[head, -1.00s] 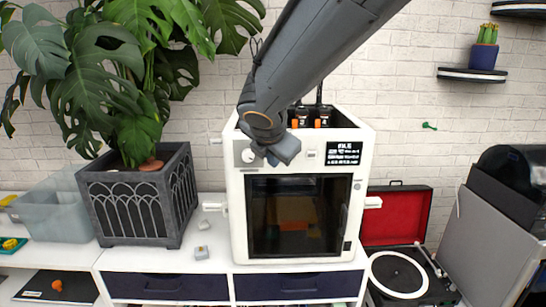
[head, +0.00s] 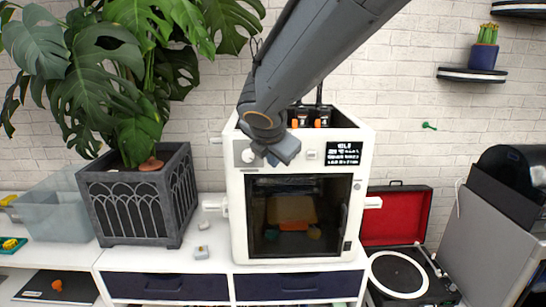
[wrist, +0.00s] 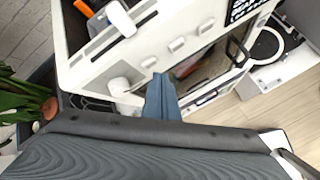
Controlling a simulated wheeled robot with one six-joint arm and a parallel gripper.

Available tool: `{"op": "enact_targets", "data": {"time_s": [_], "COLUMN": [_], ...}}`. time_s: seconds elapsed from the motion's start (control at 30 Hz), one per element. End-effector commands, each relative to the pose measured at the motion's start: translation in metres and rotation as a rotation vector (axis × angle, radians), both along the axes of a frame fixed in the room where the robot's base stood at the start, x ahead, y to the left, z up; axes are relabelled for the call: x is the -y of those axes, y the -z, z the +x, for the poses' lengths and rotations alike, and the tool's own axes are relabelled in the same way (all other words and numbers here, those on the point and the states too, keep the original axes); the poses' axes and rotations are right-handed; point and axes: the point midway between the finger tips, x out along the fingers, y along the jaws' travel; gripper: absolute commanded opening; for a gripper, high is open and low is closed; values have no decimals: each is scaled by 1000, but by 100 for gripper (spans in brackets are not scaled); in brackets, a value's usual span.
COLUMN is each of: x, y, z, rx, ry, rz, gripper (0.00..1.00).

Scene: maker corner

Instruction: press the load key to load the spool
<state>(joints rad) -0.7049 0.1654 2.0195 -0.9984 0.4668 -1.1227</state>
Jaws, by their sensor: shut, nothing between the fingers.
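The white printer (head: 238,215) stands on the white cabinet with its control panel facing me. A dark display (head: 345,153) with white text is at the panel's right. A round knob (head: 248,156) is at its left. A pale key (head: 311,154) shows right of my gripper (head: 272,160). The wrist view shows a row of pale keys (wrist: 177,44) and my shut, empty blue-grey fingers (wrist: 161,78) pointing at the panel, close to the leftmost key (wrist: 149,62). I cannot tell whether they touch it. The key labels are unreadable, so I cannot tell which is the load key.
A plant in a dark planter (head: 137,205) stands left of the printer. A record player (head: 398,272) with a red-lined lid is at the right. Black parts with orange pieces (head: 321,119) stand on the printer.

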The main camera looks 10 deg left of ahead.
Motion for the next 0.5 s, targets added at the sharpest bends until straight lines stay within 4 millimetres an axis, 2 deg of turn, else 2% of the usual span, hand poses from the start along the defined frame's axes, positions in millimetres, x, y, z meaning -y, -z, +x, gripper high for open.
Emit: {"op": "enact_targets", "data": {"time_s": [0.5], "x": [-1], "y": [0], "z": [8], "rx": [-1], "ry": [1], "rz": [-1], "gripper": [0]}}
